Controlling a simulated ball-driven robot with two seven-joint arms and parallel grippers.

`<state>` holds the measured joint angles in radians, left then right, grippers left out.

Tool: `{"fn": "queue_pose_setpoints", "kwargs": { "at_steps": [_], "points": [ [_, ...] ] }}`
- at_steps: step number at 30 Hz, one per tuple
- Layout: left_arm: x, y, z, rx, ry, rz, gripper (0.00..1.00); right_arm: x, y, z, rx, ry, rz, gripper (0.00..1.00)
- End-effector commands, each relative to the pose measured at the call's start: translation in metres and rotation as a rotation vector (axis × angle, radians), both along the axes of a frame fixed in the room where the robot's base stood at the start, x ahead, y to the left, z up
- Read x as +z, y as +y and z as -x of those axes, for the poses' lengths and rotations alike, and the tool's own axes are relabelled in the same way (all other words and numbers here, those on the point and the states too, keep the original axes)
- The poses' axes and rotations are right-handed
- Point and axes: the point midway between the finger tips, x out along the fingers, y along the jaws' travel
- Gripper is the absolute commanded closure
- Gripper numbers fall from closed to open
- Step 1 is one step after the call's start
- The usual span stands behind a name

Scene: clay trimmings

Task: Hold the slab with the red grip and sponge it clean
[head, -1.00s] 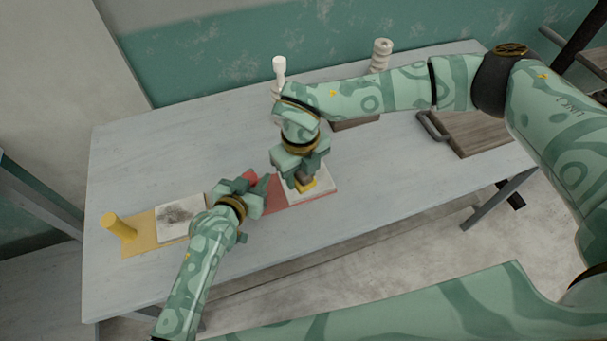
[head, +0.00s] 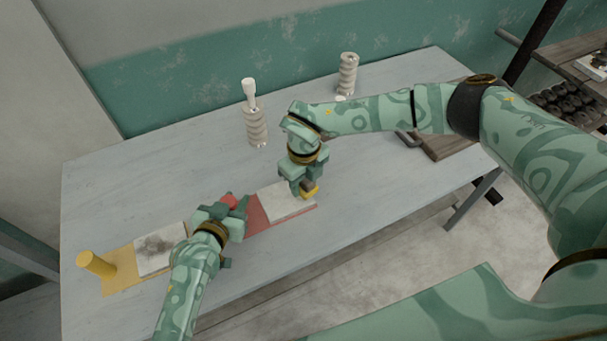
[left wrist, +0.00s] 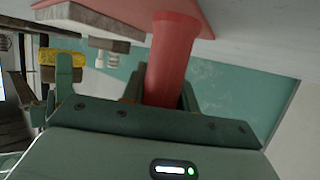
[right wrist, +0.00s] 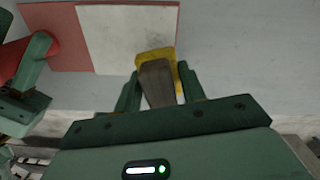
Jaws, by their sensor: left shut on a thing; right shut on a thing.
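The red grip (head: 229,201) stands on a red board (head: 258,209) that bears a pale slab (head: 285,203). My left gripper (head: 234,206) is shut on this grip, which shows between its fingers in the left wrist view (left wrist: 168,72). My right gripper (head: 303,188) is shut on the brown-backed yellow sponge (right wrist: 152,66). The sponge is at the slab's right edge in the head view; in the left wrist view it appears slightly clear of the slab's face.
A yellow board (head: 122,280) with a yellow grip (head: 95,264) and a smudged slab (head: 160,250) lies at left. Ribbed clay-coloured columns (head: 257,128) (head: 347,75) stand at the back. A brown board (head: 447,145) lies at right. The front right tabletop is clear.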

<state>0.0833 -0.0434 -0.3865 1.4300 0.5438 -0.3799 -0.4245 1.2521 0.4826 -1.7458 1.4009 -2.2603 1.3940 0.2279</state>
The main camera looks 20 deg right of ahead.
Motion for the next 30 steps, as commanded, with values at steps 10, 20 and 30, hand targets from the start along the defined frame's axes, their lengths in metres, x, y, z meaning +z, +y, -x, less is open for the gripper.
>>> {"fn": "queue_pose_setpoints", "kwargs": {
  "at_steps": [10,20,30],
  "points": [
    [0.0,0.0,0.0,0.0,0.0,-0.001,1.0,-0.033,0.001,-0.004,-0.001,-0.001,0.0,0.81],
    [0.0,0.0,0.0,0.0,0.0,0.0,1.0,-0.033,0.004,-0.034,-0.001,-0.001,0.001,0.85],
    [0.0,0.0,0.0,0.0,0.0,0.0,1.0,-0.033,0.001,-0.016,0.002,0.002,0.0,0.85]
  ]
}}
